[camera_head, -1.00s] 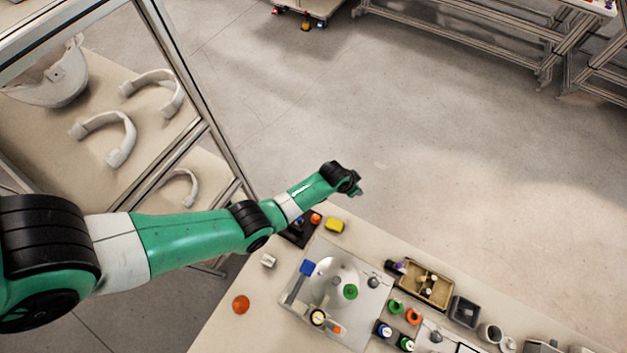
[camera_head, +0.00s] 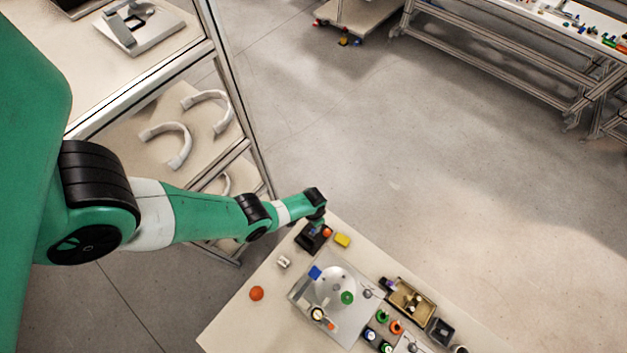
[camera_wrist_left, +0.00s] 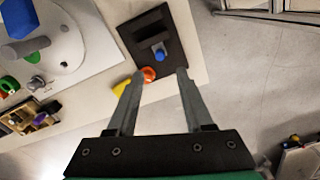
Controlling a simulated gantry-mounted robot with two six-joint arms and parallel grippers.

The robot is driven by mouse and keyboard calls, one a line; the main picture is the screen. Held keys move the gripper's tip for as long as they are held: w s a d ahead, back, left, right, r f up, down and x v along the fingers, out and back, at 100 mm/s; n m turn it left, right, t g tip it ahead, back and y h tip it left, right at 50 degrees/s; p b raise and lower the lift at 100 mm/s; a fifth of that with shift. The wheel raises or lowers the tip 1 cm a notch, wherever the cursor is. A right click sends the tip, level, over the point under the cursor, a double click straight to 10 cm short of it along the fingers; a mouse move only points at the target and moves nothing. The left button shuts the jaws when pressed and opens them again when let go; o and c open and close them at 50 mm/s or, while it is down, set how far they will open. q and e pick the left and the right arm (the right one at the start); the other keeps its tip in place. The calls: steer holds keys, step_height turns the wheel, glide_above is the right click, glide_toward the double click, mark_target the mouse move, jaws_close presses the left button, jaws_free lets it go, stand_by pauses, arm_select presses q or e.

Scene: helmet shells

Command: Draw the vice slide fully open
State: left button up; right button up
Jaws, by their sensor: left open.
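A black fixture (camera_head: 308,240), which looks like the vice, sits at the table's far left corner. In the left wrist view the black fixture (camera_wrist_left: 138,30) has a raised dark block, a small blue piece (camera_wrist_left: 160,52) and an orange round knob (camera_wrist_left: 149,74) at its near end. My left gripper (camera_wrist_left: 160,73) is open and empty. Its fingers point at the fixture, and the orange knob appears between the fingertips in that view. I cannot tell how far above it they are. In the head view the left gripper (camera_head: 319,222) partly covers the fixture. My right gripper is not in view.
A yellow block (camera_head: 342,240) lies beside the fixture. A grey plate (camera_head: 352,328) with a white disc, a tan bin (camera_head: 425,305) and several small coloured parts lie further along the table (camera_head: 240,325). A metal-framed rack (camera_head: 235,90) stands at the left.

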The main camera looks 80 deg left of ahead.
mark_target(313, 230)
arm_select(q)
step_height(313, 230, down, 9)
steer(key=b, duration=0.8)
steer(key=shift+f, duration=0.15)
jaws_close()
stand_by(0.7)
